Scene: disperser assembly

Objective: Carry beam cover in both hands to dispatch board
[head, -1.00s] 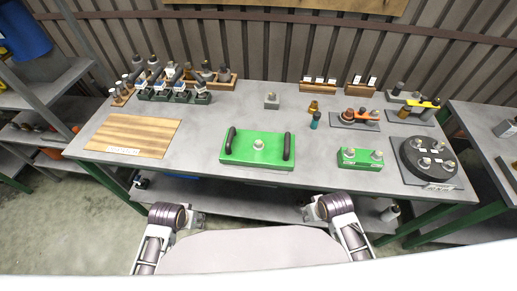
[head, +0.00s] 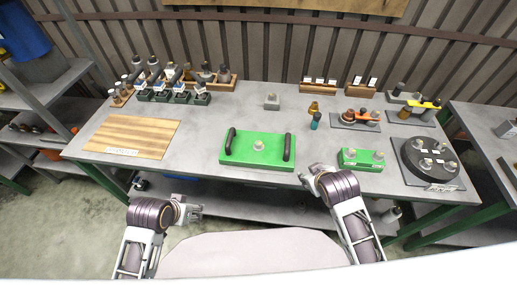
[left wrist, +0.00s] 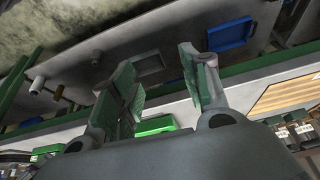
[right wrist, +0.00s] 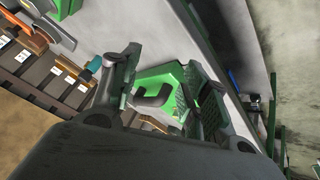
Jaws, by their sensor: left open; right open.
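The beam cover (head: 240,157) is a green plate with two black handles and a grey knob in its middle. It lies on the grey table near the front edge, and it also shows in the right wrist view (right wrist: 150,78). The dispatch board (head: 133,136) is a striped wooden board at the table's left. My left gripper (head: 197,210) is open and empty, below and left of the cover, in front of the table. My right gripper (head: 306,170) is open and empty, by the table's front edge, just right of the cover and apart from it.
A smaller green block (head: 361,159) with two knobs and a round black fixture (head: 428,158) stand to the right. Several tools in holders (head: 174,92) stand at the back left. A grey block (head: 271,101) sits behind the cover. The table between board and cover is clear.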

